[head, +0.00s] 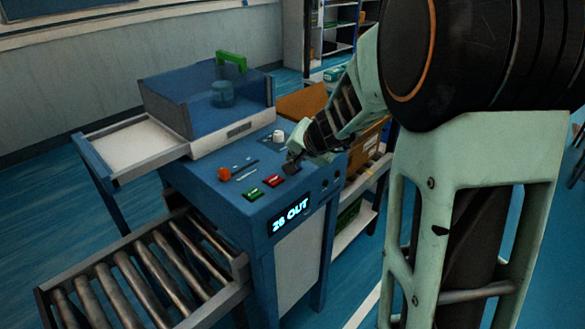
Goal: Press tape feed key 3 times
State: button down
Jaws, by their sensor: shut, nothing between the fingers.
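The blue machine console (225,200) stands mid-view with a slanted key panel. A green key (252,194) and a red key (272,181) sit in a row near its front edge. No label shows which one is the tape feed key. A lit display (291,214) on the front reads "28 OUT".
A roller conveyor (145,270) lies at front left.

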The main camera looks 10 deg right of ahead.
jog(key=shift+f+b, duration=0.4)
jog(key=shift+f+b, duration=0.4)
jog(key=shift+b, duration=0.1)
dwell(0.6)
jog(key=shift+r, duration=0.1)
jog(key=shift+r+p, duration=0.65)
jog(key=shift+r, duration=0.1)
notch_tip(320, 180, up, 5)
jog(key=p, duration=0.4)
dwell(2.0)
